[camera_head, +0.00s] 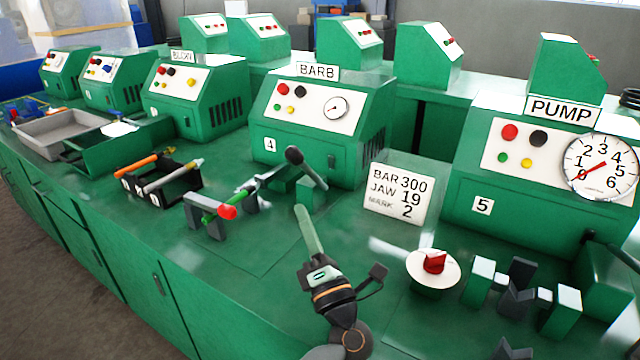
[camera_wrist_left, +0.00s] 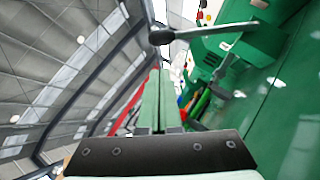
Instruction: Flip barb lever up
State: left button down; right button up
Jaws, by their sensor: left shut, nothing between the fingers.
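The BARB machine (camera_head: 325,135) is a green cabinet numbered 4 with a gauge, buttons and a BARB sign (camera_head: 318,71). The barb lever (camera_head: 309,170) in front of it is a grey rod with a black knob (camera_head: 294,155); it leans up and left from its lower right end. The left wrist view shows the lever (camera_wrist_left: 215,30) and its black knob (camera_wrist_left: 160,37) near the top. My left gripper (camera_head: 302,210) has its green fingers together and empty, pointing up, in front of and below the lever with a gap between. Its fingers (camera_wrist_left: 160,100) also show in the wrist view. My right gripper is not in view.
A green rod with a red end (camera_head: 227,211) lies across supports left of my gripper. A black rack (camera_head: 165,185) holds rods farther left. A sign reading BAR 300 (camera_head: 398,196), a red knob (camera_head: 434,262) and the PUMP machine (camera_head: 520,180) stand to the right.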

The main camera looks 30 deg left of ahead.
pick_arm(q)
jog(key=shift+w+f+n+g, duration=0.1)
jog(key=shift+w+n+g, duration=0.1)
jog(key=shift+n+g, duration=0.2)
jog(key=x, duration=1)
jog(key=shift+p, duration=0.4)
